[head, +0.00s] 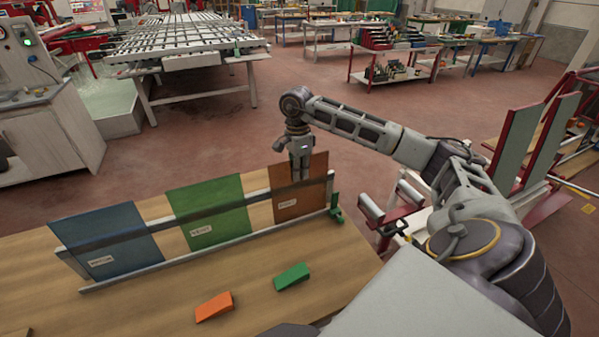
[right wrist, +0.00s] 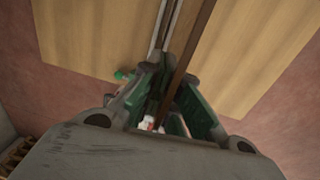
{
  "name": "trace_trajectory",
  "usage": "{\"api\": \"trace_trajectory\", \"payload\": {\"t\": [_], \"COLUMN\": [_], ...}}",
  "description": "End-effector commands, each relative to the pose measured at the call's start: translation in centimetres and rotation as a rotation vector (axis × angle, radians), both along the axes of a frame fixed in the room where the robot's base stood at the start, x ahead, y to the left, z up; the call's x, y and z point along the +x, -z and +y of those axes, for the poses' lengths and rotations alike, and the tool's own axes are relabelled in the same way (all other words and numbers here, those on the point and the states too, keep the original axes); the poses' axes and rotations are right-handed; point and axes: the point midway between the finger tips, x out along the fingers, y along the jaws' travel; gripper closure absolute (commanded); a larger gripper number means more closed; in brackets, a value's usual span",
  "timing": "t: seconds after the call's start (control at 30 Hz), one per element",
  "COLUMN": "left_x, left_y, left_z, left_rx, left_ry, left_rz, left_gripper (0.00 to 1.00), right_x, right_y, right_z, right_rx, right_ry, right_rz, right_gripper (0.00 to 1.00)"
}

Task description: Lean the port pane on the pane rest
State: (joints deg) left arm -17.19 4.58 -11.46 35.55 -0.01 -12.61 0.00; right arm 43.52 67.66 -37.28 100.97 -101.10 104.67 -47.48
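Three labelled panes lean in a row against a low grey rail frame (head: 190,253), seemingly the pane rest, on the wooden table: a blue pane (head: 105,233), a green pane (head: 212,203) and a brown pane (head: 312,199). The labels are too small to read surely; the brown one may be the port pane. My right gripper (head: 300,178) is at the brown pane's top edge. In the right wrist view the brown pane's edge (right wrist: 198,30) runs between the close-set fingers (right wrist: 177,78), which appear shut on it. My left gripper is not in view.
An orange wedge (head: 214,306) and a green wedge (head: 292,276) lie on the table (head: 150,310) in front of the frame. A red rack (head: 547,195) with grey panels stands at the right.

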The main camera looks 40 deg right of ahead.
Motion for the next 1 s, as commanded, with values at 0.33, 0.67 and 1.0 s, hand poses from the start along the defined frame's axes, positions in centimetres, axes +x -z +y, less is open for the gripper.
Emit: {"api": "trace_trajectory", "payload": {"t": [0.33, 0.67, 1.0], "left_x": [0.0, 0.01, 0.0], "left_y": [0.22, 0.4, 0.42], "left_z": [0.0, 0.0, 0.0], "left_rx": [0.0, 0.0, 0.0], "left_ry": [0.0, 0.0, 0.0], "left_rz": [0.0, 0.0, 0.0], "left_gripper": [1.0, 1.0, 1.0], "right_x": [0.01, -0.01, -0.03], "right_y": [0.21, 0.49, 0.57], "right_z": [0.0, 0.0, 0.01], "right_rx": [0.0, 0.0, 0.0], "right_ry": [0.0, 0.0, 0.0], "right_rz": [-0.002, -0.002, -0.001], "right_gripper": [1.0, 1.0, 0.7]}}
